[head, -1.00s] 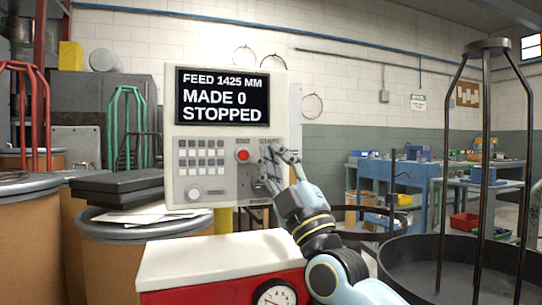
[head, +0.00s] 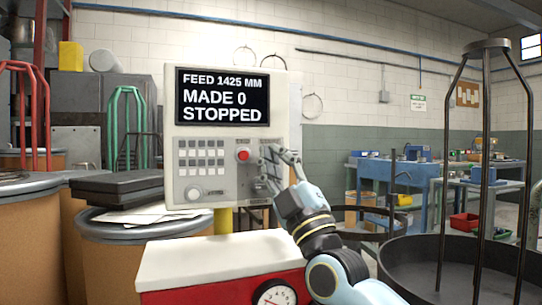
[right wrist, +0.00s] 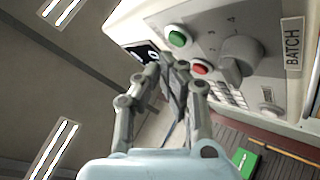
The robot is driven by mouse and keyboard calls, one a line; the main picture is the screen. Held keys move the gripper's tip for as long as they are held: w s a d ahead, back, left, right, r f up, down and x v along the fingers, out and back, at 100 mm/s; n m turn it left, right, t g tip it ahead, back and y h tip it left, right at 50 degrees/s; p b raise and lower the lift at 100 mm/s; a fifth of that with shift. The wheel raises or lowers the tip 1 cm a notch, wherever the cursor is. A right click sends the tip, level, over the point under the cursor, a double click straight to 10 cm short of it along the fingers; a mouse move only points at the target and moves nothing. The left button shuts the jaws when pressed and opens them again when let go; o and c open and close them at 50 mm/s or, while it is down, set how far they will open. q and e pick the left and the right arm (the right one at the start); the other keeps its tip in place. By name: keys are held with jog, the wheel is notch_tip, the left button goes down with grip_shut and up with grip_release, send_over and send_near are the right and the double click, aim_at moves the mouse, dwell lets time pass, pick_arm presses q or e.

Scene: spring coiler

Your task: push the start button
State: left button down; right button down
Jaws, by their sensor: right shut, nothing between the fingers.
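The control panel (head: 220,182) stands in the middle of the head view. Its screen (head: 222,97) reads FEED 1425 MM, MADE 0, STOPPED. A round green button (right wrist: 177,38) shows on the panel in the right wrist view, clear of my fingers. In the head view it is hidden behind my right gripper. A red button (head: 243,155) sits left of the gripper; it also shows in the right wrist view (right wrist: 201,69). My right gripper (head: 268,160) is shut and empty in front of the panel's right side. Contact with the panel cannot be told. My left gripper is out of view.
A white-topped red cabinet with a dial (head: 215,258) stands below the panel. A dark round pan with a rod frame (head: 400,262) is at the right. Brown drums (head: 125,265) stand at the left. A grey knob (right wrist: 240,55) is near the buttons.

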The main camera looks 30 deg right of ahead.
jog(key=shift+w, duration=0.15)
jog(key=shift+w+d, duration=0.1)
jog(key=shift+w, duration=0.15)
jog(key=shift+w+d, duration=0.1)
jog(key=shift+w, duration=0.25)
dwell(0.6)
jog(key=shift+p, duration=0.3)
jog(key=shift+s+a+p, duration=0.2)
jog(key=shift+s+p, duration=0.35)
jog(key=shift+s, duration=0.2)
